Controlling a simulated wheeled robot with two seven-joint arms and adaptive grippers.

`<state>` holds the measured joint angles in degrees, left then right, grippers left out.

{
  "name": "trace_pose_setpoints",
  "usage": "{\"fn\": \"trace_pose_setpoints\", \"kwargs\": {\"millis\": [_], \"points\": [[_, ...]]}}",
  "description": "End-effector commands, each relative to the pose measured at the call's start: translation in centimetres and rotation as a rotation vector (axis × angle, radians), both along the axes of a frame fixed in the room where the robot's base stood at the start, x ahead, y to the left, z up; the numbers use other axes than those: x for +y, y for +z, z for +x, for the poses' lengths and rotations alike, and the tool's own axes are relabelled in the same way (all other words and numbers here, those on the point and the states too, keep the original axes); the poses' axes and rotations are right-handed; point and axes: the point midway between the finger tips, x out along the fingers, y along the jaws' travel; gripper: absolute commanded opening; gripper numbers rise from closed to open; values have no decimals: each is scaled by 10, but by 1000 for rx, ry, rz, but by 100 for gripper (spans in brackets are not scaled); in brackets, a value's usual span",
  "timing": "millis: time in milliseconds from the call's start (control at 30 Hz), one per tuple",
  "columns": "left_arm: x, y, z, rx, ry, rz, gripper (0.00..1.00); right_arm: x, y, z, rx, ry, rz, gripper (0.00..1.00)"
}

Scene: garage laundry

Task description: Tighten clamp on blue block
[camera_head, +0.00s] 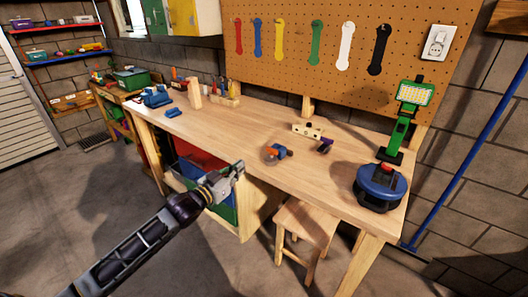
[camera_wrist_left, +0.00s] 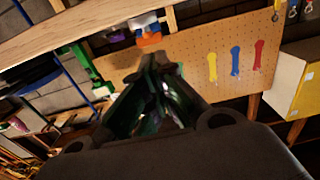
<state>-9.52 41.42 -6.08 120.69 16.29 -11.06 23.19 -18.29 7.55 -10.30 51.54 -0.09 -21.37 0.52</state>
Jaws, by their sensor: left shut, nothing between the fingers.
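My left gripper (camera_head: 236,168) is in front of the workbench (camera_head: 225,130), near its front edge, with its fingers closed and nothing held. Its dark fingers fill the middle of the left wrist view (camera_wrist_left: 152,62). A blue vise-like piece (camera_head: 157,97) sits at the bench's far left end, with a small blue block (camera_head: 173,112) beside it. Nearer my gripper lies an orange-and-blue item with a round grey disc (camera_head: 278,152); orange and blue parts also show beyond the fingers in the left wrist view (camera_wrist_left: 149,39). I cannot tell which piece is the clamp. My right gripper is not in view.
A holed wooden block (camera_head: 308,131) and a small dark purple item (camera_head: 324,146) lie on the bench. A green work lamp (camera_head: 406,120) and round blue device (camera_head: 381,185) occupy the right end. A wooden stool (camera_head: 306,222) stands below. The bench's middle-left surface is clear.

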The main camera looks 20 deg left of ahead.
Motion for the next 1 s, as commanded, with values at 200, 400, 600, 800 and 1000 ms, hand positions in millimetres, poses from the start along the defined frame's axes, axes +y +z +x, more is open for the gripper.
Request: {"fn": "trace_pose_setpoints", "kwargs": {"millis": [200, 400, 600, 800, 1000], "points": [[-1, 0, 3, -1, 0, 0, 0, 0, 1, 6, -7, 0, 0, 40], [-3, 0, 11, -1, 1, -1, 0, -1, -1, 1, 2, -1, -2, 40], [-7, 1, 22, -2, 1, -1, 0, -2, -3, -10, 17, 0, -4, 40], [-11, 0, 33, -1, 1, 0, 0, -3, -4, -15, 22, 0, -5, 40], [-16, 0, 45, -1, 1, 0, 0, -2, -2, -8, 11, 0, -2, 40]]}}
